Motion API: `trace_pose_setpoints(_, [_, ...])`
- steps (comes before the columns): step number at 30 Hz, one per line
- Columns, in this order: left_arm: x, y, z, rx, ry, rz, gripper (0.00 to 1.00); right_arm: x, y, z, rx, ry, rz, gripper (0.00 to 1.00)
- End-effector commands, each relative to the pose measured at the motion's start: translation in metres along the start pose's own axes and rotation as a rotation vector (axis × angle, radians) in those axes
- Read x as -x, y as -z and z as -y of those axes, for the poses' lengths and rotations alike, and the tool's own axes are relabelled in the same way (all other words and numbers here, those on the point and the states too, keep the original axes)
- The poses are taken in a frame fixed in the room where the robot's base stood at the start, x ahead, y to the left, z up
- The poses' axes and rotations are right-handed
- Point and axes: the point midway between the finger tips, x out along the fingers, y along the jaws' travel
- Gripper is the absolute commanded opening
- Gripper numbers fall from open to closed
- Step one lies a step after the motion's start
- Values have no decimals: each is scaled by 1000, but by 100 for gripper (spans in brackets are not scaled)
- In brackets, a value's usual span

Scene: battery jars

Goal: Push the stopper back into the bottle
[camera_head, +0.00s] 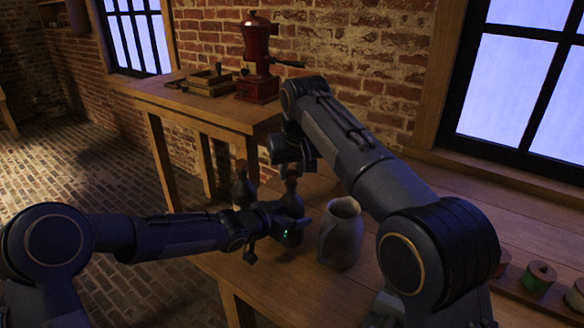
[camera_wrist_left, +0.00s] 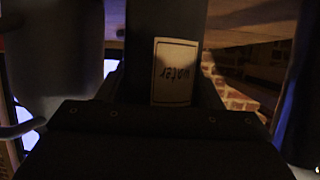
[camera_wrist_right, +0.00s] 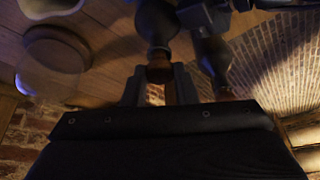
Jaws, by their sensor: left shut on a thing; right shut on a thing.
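A dark bottle (camera_head: 291,203) stands upright at the table's left part, and my left gripper (camera_head: 294,225) is shut around its body. In the left wrist view its pale label (camera_wrist_left: 175,72) reads "water", upside down. My right gripper (camera_head: 290,166) is directly above the bottle's neck. In the right wrist view, the fingers (camera_wrist_right: 160,88) are shut on a brown stopper (camera_wrist_right: 158,72) at the end of the bottle's neck (camera_wrist_right: 157,45). The fingers partly hide it, and I cannot tell how deep it sits.
A grey pitcher (camera_head: 341,235) stands close right of the bottle. A second dark bottle (camera_head: 243,188) stands behind to the left. Small spools (camera_head: 538,277) lie at the right. A red grinder (camera_head: 258,65) and a wooden tray (camera_head: 208,82) are on the back table.

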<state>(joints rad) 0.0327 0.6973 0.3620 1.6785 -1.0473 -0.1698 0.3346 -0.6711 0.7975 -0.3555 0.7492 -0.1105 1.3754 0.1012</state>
Motion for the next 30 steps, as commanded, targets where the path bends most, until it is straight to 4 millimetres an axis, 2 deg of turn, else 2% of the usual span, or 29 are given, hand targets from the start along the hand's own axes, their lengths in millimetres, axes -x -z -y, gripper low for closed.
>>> trace_pose_setpoints(13, [0, 0, 0, 0, 0, -1, 18, -8, -4, 0, 0, 0, 0, 2])
trace_pose_setpoints(14, [0, 0, 0, 0, 0, -1, 18, -8, -4, 0, 0, -1, 0, 27])
trace_pose_setpoints(19, [0, 0, 0, 0, 0, -1, 18, -8, -3, 0, 0, -1, 0, 49])
trace_pose_setpoints(30, [0, 1, 0, 0, 0, -1, 18, -3, -3, 0, 0, 0, -2, 51])
